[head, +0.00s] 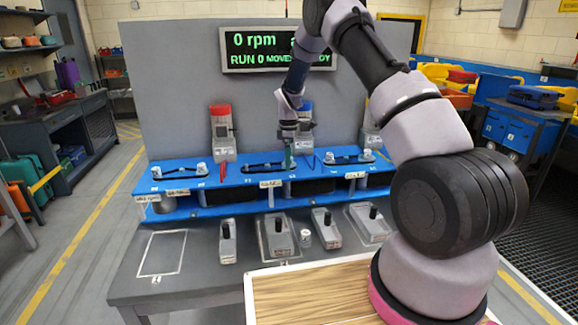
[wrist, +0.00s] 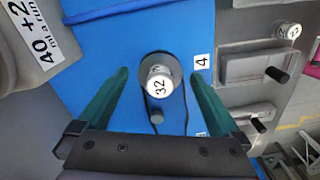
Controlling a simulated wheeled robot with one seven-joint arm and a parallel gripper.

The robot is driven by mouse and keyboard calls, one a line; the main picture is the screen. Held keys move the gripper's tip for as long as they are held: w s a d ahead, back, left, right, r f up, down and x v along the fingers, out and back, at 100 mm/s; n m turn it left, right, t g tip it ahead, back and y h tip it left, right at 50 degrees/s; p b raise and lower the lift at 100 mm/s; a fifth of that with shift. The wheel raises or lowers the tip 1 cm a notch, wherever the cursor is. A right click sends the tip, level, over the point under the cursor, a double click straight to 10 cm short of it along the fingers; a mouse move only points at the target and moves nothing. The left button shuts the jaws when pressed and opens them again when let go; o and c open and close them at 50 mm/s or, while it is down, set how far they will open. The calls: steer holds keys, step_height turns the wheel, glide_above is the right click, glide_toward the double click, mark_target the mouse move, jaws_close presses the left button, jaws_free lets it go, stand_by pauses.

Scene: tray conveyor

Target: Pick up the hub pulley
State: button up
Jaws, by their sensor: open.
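A pulley (wrist: 160,84) with a white cap marked 32 and a dark round base stands on the blue shelf (wrist: 95,30) in the wrist view. A thin black belt runs from it past a small grey peg (wrist: 147,124). My gripper (wrist: 160,76) is open, its green fingers on either side of the pulley with gaps; I cannot tell its height above it. In the head view my gripper (head: 288,158) hangs over the middle of the blue shelf (head: 225,184) and hides that pulley. I cannot tell which cylinder is the hub pulley.
Another silver cylinder (head: 305,238) stands on the grey bench among several grey blocks with black handles (head: 278,225). A red-topped bottle (head: 221,125) stands behind the shelf at left. A white-outlined area (head: 162,253) on the bench is empty.

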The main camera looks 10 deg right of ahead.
steer(key=c, duration=1.5)
steer(key=shift+r, duration=0.15)
